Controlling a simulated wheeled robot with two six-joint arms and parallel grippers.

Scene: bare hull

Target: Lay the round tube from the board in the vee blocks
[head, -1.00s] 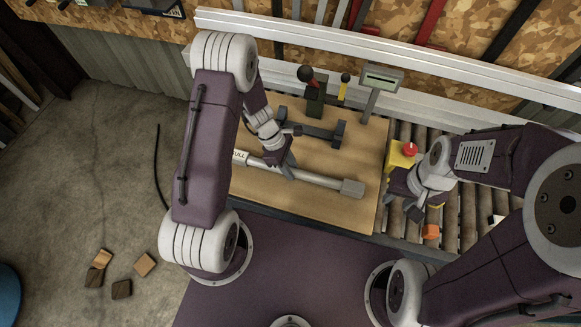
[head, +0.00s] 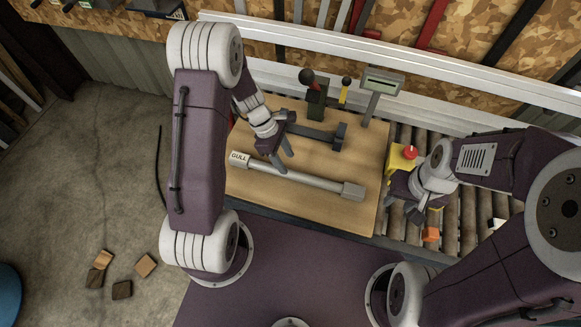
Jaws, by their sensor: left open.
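The round tube (head: 312,180) is a pale grey bar with a blocky grey piece at each end. It lies slantwise on the wooden board (head: 340,215), and its left end piece is marked "GULL". My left gripper (head: 280,164) is open above the left half of the tube. Whether its fingertips touch the tube cannot be told. Behind the tube is a dark rail with upright end pieces (head: 340,136), which look like the vee blocks; its left part is hidden by my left gripper. My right gripper (head: 402,209) appears open and empty, to the right of the board.
A small display on a post (head: 382,82) and a dark stand with a ball-topped lever (head: 315,100) stand at the board's back. A yellow box with a red button (head: 403,157) and an orange block (head: 431,234) are by the roller conveyor (head: 465,215) at right.

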